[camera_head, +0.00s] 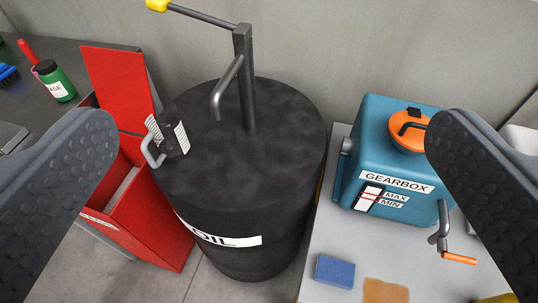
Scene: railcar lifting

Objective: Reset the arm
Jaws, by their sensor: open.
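My gripper (270,160) shows as two dark, dimpled fingers, one at the left edge and one at the right edge of the picture. The fingers stand wide apart and nothing is held between them. A black oil barrel (245,205) with a white "OIL" label stands in the gap beyond them. A pump post with a bent spout (228,88) and a yellow-ended lever (157,5) rises from its lid. A small dark can with a grey handle (172,137) is at the left of the lid.
A red box with a raised lid (117,85) stands left of the barrel. A blue gearbox (385,150) with an orange cap sits on a grey table (322,235) at right, with a blue block (334,271) and a tan pad (385,291). A green bottle (55,82) stands on the left bench.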

